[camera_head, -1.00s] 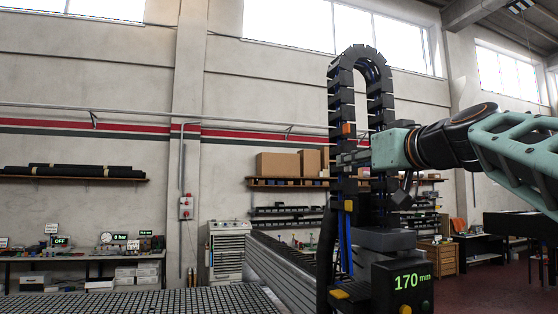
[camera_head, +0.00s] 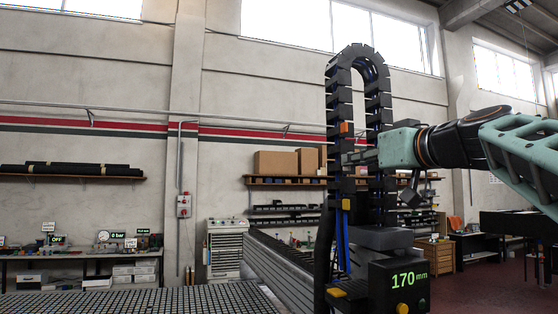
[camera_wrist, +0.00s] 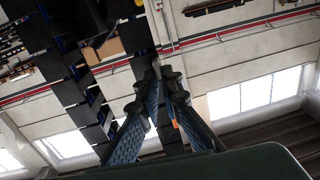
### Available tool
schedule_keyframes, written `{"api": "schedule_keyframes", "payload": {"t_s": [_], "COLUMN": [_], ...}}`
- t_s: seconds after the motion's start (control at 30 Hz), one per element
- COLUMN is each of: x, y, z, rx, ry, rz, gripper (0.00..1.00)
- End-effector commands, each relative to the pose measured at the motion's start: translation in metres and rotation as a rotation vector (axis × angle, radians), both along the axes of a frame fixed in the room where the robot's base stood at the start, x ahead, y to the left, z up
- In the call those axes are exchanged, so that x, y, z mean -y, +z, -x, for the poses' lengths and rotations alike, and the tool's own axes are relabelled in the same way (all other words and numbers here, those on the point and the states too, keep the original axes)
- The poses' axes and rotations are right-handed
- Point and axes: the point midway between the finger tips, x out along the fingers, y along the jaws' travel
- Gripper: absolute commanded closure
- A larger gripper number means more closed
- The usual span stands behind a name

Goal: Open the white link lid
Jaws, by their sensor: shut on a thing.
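A black cable chain (camera_head: 337,104) stands upright and arches over at the top. It carries an orange link lid (camera_head: 346,128) on its left run. My gripper (camera_head: 352,158) reaches in from the right at the chain, just below the orange lid. In the wrist view the fingers of my gripper (camera_wrist: 158,74) come together against the dark chain links (camera_wrist: 70,75). They are shut on a small part that they largely hide. I cannot make out the white link lid clearly. A small pale patch (camera_head: 361,171) shows just under the fingers, too small to identify.
A black box with a green "170 mm" display (camera_head: 398,292) stands below the chain. A grid table (camera_head: 200,303) lies at the lower left, with a metal rail (camera_head: 285,270) beside it. Shelves with cardboard boxes (camera_head: 276,162) are on the back wall.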

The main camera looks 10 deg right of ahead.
Motion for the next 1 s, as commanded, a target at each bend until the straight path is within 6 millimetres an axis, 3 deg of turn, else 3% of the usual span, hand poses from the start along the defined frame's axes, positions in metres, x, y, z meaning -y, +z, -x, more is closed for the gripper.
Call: {"api": "schedule_keyframes", "payload": {"t_s": [1.0], "x": [0.019], "y": [0.001], "z": [0.003], "rx": [0.005], "ry": [0.412], "rz": [0.013], "gripper": [1.00]}}
